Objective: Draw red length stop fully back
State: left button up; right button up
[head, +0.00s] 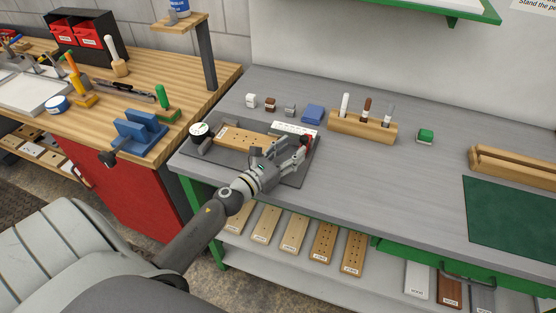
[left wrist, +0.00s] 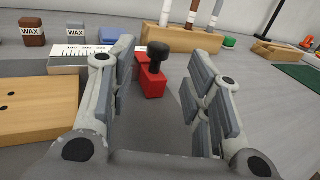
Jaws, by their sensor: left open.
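The red length stop (left wrist: 152,83) with a black knob (left wrist: 158,53) stands between the spread fingers of my left gripper (left wrist: 165,68) in the left wrist view. The fingers look clear of it on both sides. In the head view the stop (head: 308,140) shows as a small red patch beside my left gripper (head: 297,153), at the right end of a dark grey fixture (head: 205,154). A wooden board with holes (head: 238,137) lies in the fixture. A white scale (head: 294,130) runs behind the board's right end. My right gripper is not in view.
Small wax blocks and a blue block (head: 313,114) stand behind the fixture. A wooden holder (head: 362,128) with upright tools is farther back right. A green block (head: 425,136) and green mat (head: 510,220) lie right. The grey bench (head: 350,180) is bare between.

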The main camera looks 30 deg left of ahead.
pick_arm(q)
jog(key=shift+s+a, duration=0.2)
jog(key=shift+s, duration=1.1)
jog(key=shift+s+a, duration=0.15)
jog(key=shift+s, duration=1.1)
